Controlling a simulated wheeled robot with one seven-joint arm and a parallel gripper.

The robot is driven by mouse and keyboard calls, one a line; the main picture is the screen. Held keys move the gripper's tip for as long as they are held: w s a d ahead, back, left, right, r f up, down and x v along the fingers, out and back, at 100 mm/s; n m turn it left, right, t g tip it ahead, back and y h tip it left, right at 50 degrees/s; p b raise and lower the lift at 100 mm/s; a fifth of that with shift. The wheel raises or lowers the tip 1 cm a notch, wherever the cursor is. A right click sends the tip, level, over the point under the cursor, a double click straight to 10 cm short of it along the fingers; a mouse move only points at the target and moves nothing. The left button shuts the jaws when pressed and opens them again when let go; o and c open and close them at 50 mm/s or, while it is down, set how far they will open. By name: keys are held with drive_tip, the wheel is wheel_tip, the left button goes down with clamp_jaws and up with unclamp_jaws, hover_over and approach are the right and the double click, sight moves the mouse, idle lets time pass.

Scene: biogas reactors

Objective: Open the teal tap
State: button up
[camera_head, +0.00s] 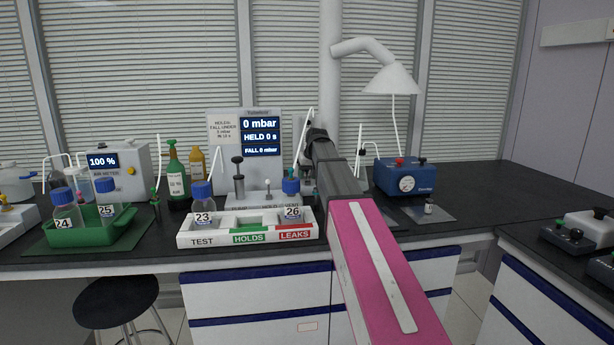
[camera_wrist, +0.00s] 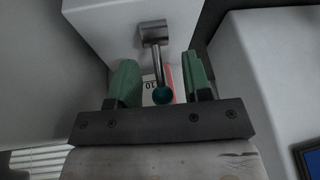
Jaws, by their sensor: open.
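The teal tap shows in the wrist view as a metal lever with a round teal knob (camera_wrist: 163,95) at its end. The lever hangs from a metal collar on a white box (camera_wrist: 105,25). My gripper (camera_wrist: 160,75) is open, with one green finger on each side of the lever and knob. I see a gap on both sides, so neither finger appears to touch it. In the head view my arm hides the tap and most of my gripper.
A display panel (camera_head: 262,150) reads 0 mbar. In front stands a white rack (camera_head: 205,240) with bottles 23 (camera_head: 202,204) and 26 (camera_head: 291,200). A blue gauge box (camera_head: 425,176) stands right of my arm. The bench (camera_head: 490,185) is clear further right.

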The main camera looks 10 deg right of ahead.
drive_tip(key=shift+f, duration=0.15)
clamp_jaws()
drive_tip(key=shift+s, duration=0.1)
drive_tip(key=t, duration=0.1)
drive_tip(key=s+t, duration=0.1)
drive_tip(key=t, duration=0.1)
drive_tip(key=shift+s+t, duration=0.15)
drive_tip(key=shift+t, duration=0.15)
drive_tip(key=t, duration=0.2)
drive_tip(key=s+t, duration=0.1)
drive_tip(key=t, duration=0.2)
drive_tip(key=shift+s+r+n, duration=0.1)
drive_tip(key=shift+r+n, duration=0.1)
drive_tip(key=shift+n, duration=0.2)
drive_tip(key=shift+y, duration=0.3)
